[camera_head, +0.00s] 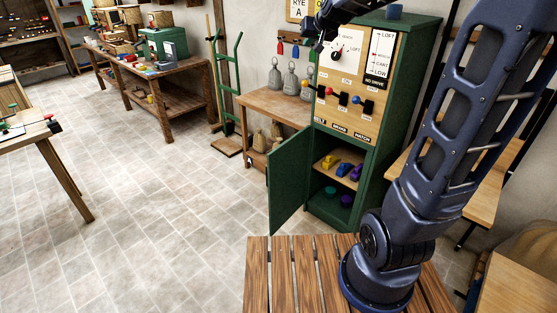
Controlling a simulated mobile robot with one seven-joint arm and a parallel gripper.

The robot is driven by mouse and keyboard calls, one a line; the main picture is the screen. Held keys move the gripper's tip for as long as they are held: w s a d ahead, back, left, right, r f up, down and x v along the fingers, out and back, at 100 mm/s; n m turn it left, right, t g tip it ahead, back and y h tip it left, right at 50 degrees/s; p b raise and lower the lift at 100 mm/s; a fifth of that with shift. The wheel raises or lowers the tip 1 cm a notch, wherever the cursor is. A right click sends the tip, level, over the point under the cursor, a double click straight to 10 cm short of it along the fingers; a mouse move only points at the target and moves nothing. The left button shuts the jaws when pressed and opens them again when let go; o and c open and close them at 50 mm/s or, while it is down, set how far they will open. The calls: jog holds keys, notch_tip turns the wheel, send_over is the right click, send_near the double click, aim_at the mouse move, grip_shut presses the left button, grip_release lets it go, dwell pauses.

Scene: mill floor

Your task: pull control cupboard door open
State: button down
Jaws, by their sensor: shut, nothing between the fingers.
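The green control cupboard (408,60) stands against the wall at right of centre. Its lower door (289,182) is swung wide open to the left on its left edge. My arm rises on the right and leaves the top of the view. Its dark end comes back in at the top, where my gripper (318,33) is in front of the upper panel's left side, well above the door and apart from it. It is shut and empty; its fingers are small here.
A slatted wooden surface (284,285) lies in front of the cupboard, near the door's lower edge. A wooden bench (265,108) with grey weights stands left of the cupboard, and a green hand truck (228,90) beyond. The tiled floor (160,190) at left is clear.

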jog(key=s+d+f+g+h, duration=0.2)
jog(key=s+d+f, duration=0.45)
jog(key=s, duration=0.35)
jog(key=s+d+f+g+h, duration=0.2)
jog(key=s+d+f, duration=0.3)
jog(key=s+d, duration=0.45)
jog(key=w+f+n+t, duration=0.1)
jog(key=w+f, duration=0.3)
jog(key=w, duration=0.4)
jog(key=w+f+n+t, duration=0.1)
jog(key=w+f+n, duration=0.1)
jog(key=w+f, duration=0.35)
jog(key=w+a+f+n+t+y, duration=0.1)
jog(key=w+a+f+n+y, duration=0.1)
jog(key=w+f, duration=0.45)
jog(key=w+a+f+n+t+y, duration=0.1)
jog(key=w+a+f, duration=0.2)
jog(key=w+f, duration=0.35)
jog(key=n+t+y, duration=0.1)
jog(key=n+y, duration=0.2)
jog(key=y, duration=0.8)
send_near(274, 162)
jog(key=x, duration=0.7)
jog(key=shift+s, duration=0.15)
